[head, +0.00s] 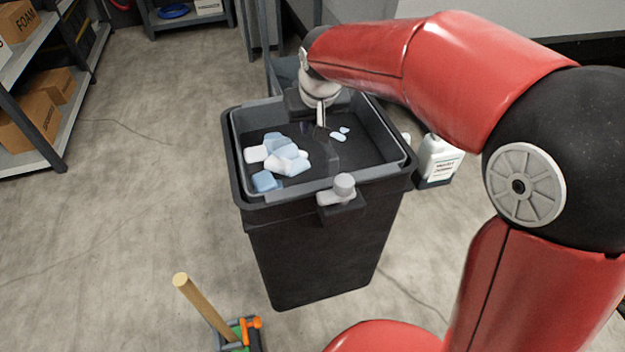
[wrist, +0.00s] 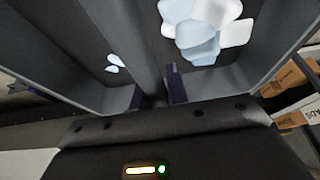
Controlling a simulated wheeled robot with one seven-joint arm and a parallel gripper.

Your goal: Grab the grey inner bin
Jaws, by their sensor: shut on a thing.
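The grey inner bin (head: 385,132) sits inside a black outer bin (head: 318,250), its rim near the outer bin's rim. White and pale blue pieces (head: 277,162) lie in its left part, and a few small ones (head: 340,134) lie on the right. My gripper (head: 321,122) reaches down into the bin from the far side. In the wrist view my gripper (wrist: 157,92) has a finger on each side of the inner bin's grey middle divider (wrist: 133,38) and is shut on it. The fingertips are partly hidden in the head view.
A grey latch or knob (head: 342,190) sticks out at the bin's front. A white jug (head: 438,158) stands to its right. A wooden handle (head: 205,308) rises at lower left. Shelves with cardboard boxes (head: 28,125) stand at far left. The floor between is clear.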

